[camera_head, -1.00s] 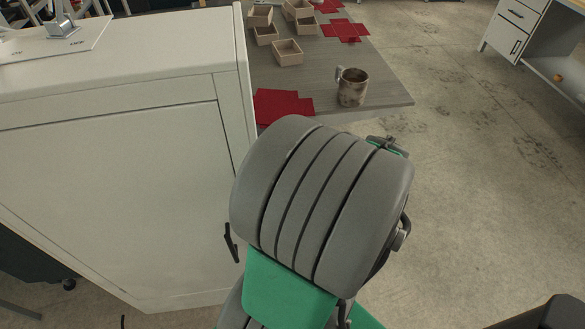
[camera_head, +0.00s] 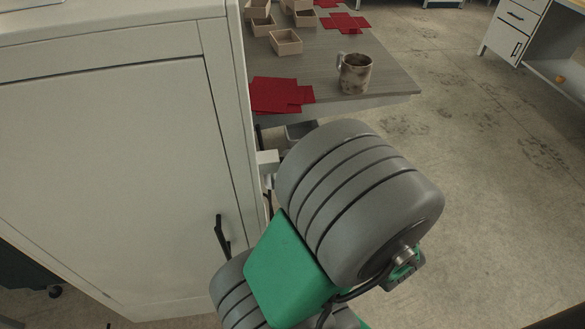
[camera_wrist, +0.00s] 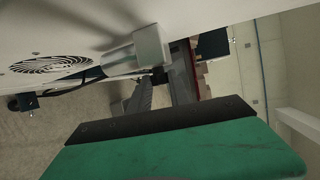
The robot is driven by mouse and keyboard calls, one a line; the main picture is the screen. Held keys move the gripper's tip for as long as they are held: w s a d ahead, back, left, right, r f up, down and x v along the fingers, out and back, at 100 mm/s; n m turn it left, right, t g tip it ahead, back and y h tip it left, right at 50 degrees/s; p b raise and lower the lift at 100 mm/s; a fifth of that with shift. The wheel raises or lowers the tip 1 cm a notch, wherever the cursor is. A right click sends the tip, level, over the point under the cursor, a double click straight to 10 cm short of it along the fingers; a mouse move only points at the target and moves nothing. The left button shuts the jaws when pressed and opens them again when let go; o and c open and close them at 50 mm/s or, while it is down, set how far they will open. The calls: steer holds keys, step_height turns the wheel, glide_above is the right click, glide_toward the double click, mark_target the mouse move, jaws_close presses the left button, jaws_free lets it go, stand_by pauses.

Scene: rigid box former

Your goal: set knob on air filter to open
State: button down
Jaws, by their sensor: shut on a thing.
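The air filter shows in the wrist view as a pale block (camera_wrist: 152,45) with a silvery cylinder (camera_wrist: 118,60), mounted against the white machine panel. A pale block (camera_head: 267,160) also juts from the machine's right side in the head view. My gripper (camera_wrist: 162,82) is at the block's lower end, its two grey fingers closed on a small dark part, which looks like the knob (camera_wrist: 160,75). The knob is mostly covered by the fingers, and its setting cannot be read. In the head view my arm hides the gripper.
The white machine cabinet (camera_head: 110,170) fills the left, with a black handle (camera_head: 222,236). Its panel has a round vent (camera_wrist: 50,65). Behind stands a grey table (camera_head: 330,75) with a mug (camera_head: 354,73), wooden boxes (camera_head: 286,42) and red sheets (camera_head: 280,95). Floor at right is open.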

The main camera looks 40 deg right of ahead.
stand_by(0.4)
steer(key=c, duration=1.2)
jaws_free()
steer(key=p+v, duration=0.3)
steer(key=v, duration=0.5)
steer(key=shift+f, duration=0.15)
